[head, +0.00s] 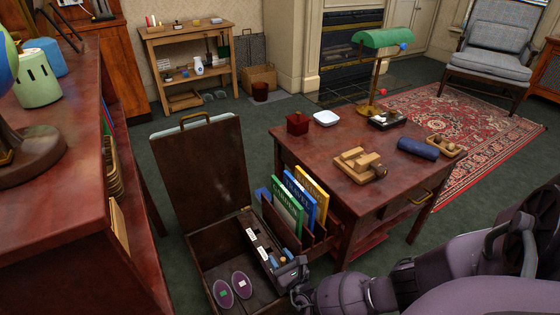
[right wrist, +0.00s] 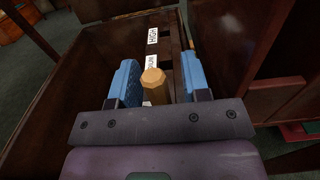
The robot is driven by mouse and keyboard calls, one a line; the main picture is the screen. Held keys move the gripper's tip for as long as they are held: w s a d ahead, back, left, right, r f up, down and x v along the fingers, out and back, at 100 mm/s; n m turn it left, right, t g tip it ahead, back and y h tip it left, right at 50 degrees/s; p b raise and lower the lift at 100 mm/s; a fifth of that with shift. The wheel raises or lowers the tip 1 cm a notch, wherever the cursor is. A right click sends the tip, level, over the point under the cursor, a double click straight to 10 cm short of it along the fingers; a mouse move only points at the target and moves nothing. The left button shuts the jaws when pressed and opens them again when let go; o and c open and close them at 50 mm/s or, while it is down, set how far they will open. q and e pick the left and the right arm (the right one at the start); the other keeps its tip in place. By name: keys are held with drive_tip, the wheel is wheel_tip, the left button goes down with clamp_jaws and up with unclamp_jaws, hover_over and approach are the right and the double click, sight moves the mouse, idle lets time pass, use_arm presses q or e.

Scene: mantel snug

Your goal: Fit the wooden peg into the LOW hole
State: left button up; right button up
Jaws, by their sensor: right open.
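The wooden peg (right wrist: 153,78) shows in the right wrist view as a tan, many-sided post seen from its top end. It stands between the two blue fingers of my right gripper (right wrist: 160,84), with gaps visible on both sides. In the head view my right gripper (head: 279,262) is low inside the open brown case (head: 205,246), at the near end of a dark strip (head: 257,236) with white labels. One label (right wrist: 152,36) reads HIGH; another is partly behind the peg. The LOW label is not readable, and the peg's lower end and its hole are hidden. My left gripper is out of view.
The case lid (head: 200,170) stands open behind. Upright books (head: 288,208) in a rack stand right of the strip, close to my gripper. Two dark oval items (head: 222,292) lie at the case's left. A red-brown desk (head: 330,150) stands to the right.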

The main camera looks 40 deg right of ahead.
drive_tip(key=shift+w+r, duration=0.1)
drive_tip(key=shift+r, duration=0.25)
use_arm(q)
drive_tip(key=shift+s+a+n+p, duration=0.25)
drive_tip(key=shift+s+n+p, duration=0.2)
drive_tip(key=shift+p, duration=0.55)
use_arm(e)
drive_tip(key=v, duration=1.2)
drive_tip(key=shift+f, duration=0.2)
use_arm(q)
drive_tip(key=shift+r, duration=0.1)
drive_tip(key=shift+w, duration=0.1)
